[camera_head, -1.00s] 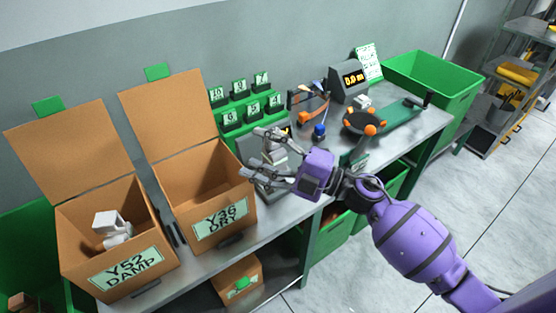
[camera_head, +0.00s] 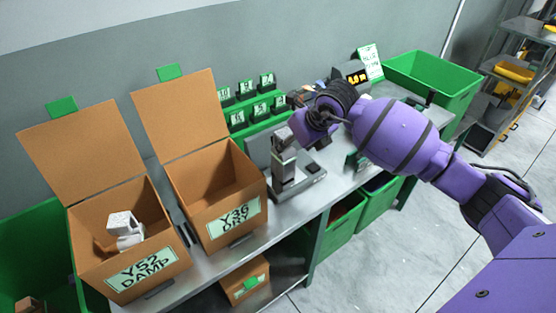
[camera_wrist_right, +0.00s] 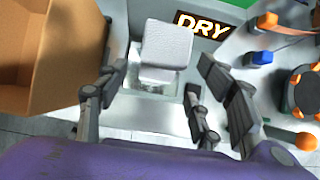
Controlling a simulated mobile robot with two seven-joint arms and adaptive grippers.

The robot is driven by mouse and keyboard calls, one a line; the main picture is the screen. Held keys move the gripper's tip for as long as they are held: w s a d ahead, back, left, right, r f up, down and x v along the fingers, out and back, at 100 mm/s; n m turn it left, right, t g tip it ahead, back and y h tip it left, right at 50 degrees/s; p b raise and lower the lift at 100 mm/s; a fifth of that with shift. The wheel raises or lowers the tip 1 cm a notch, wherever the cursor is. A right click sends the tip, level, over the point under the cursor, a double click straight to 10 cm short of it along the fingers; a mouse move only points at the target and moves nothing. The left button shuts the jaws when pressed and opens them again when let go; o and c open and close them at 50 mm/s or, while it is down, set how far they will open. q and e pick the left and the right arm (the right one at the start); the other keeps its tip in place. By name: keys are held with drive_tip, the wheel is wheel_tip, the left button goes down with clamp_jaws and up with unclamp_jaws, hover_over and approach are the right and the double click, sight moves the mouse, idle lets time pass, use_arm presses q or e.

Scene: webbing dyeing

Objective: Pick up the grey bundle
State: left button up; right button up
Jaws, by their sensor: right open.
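A pale grey bundle (camera_wrist_right: 165,45) sits on the meter (camera_head: 297,178) in the middle of the bench, below a lit DRY display (camera_wrist_right: 202,25) in the wrist view. My left gripper is not in view.
Two open cardboard boxes stand at left: Y52 DAMP (camera_head: 145,272), holding a whitish bundle (camera_head: 124,228), and Y36 DRY (camera_head: 232,222), which looks empty. Green numbered racks (camera_head: 252,108) stand behind. A green bin (camera_head: 435,85) is at the right. A blue object (camera_wrist_right: 262,57) lies right of the meter.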

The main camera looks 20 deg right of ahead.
sight(284, 155)
drive_tip(key=x, duration=0.7)
drive_tip(key=shift+w+a+f, duration=0.1)
drive_tip(key=shift+w+f, duration=0.05)
drive_tip(key=shift+f, duration=0.05)
drive_tip(key=shift+r, duration=0.1)
drive_tip(key=c, duration=1.4)
